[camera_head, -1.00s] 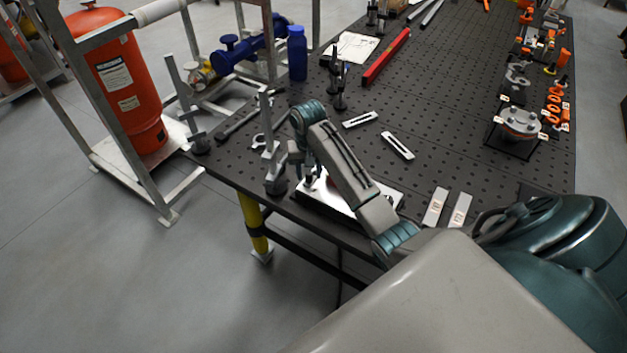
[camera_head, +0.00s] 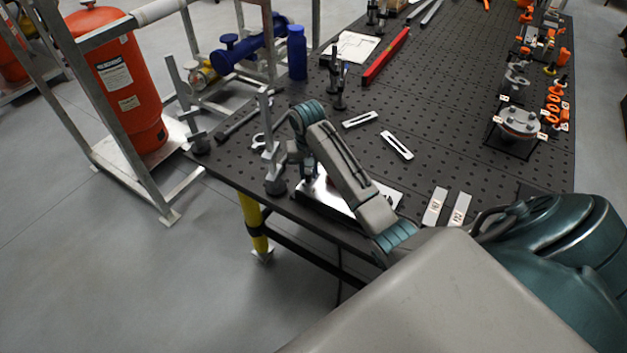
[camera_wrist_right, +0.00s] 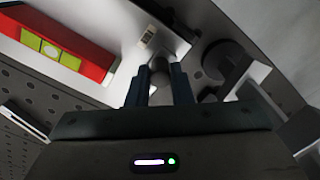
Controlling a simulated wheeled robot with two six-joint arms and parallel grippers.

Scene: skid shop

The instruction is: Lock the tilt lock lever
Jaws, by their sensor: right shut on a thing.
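In the right wrist view, the two dark fingers of my right gripper (camera_wrist_right: 161,88) are shut around a dark, rounded lever end (camera_wrist_right: 160,66). I take it to be the tilt lock lever; its full shape and angle are hidden by the fingers. A pale metal plate (camera_wrist_right: 122,22) lies behind it. In the head view, my right gripper (camera_head: 306,180) is low over the bright metal plate (camera_head: 345,205) at the near table edge, and its fingers are hard to make out. The lever is too small and covered to tell there. My left gripper is not in view.
A red level with yellow-green vials (camera_wrist_right: 60,40) lies left of the lever. Upright metal clamps (camera_head: 270,150) stand just left of my right gripper. Slotted bars (camera_head: 397,145) lie on the perforated table (camera_head: 450,100), whose middle is mostly clear. A metal frame (camera_head: 130,170) holds an orange tank (camera_head: 120,80).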

